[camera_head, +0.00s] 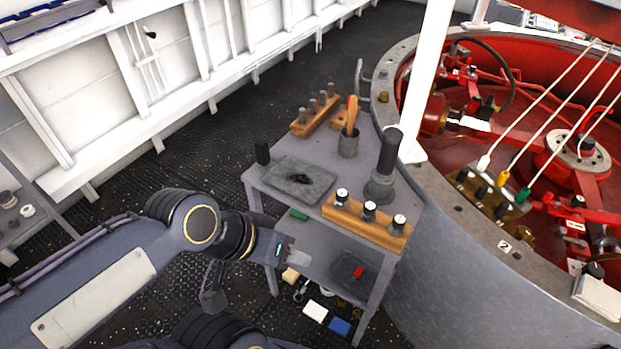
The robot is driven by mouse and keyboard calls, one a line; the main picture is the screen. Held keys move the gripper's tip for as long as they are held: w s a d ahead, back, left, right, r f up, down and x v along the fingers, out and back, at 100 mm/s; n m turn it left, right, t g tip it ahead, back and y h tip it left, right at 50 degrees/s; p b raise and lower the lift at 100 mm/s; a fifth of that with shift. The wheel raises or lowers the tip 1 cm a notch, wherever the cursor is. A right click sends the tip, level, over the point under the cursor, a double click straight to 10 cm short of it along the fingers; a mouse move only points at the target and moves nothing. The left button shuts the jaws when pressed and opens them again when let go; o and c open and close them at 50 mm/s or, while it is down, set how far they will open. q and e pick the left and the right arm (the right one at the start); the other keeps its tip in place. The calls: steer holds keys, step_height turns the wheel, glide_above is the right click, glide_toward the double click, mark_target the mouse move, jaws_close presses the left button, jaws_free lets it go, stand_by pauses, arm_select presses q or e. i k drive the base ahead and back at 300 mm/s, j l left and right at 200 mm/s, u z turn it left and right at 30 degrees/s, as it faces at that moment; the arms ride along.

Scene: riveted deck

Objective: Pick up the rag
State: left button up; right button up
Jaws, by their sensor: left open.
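No item is plain to me as the rag. A pale folded item (597,297) on the red-lined drum's rim at the far right could be cloth, and so could a small white piece (315,311) and a blue piece (340,327) low under the cart; I cannot tell. My right gripper is not in view.
The grey cart (262,186) carries wooden blocks with metal pegs (366,221), a cup with a wooden handle (348,144) and a tall black-handled tool (388,155). Its lower shelf has a dark tray (343,272). The drum (450,270) stands close at right; dark deck (215,140) is clear behind.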

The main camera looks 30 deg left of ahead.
mark_target(603, 300)
steer(key=l+u, duration=0.5)
steer(key=l, duration=0.45)
steer(key=l+u, duration=0.5)
steer(key=l, duration=0.45)
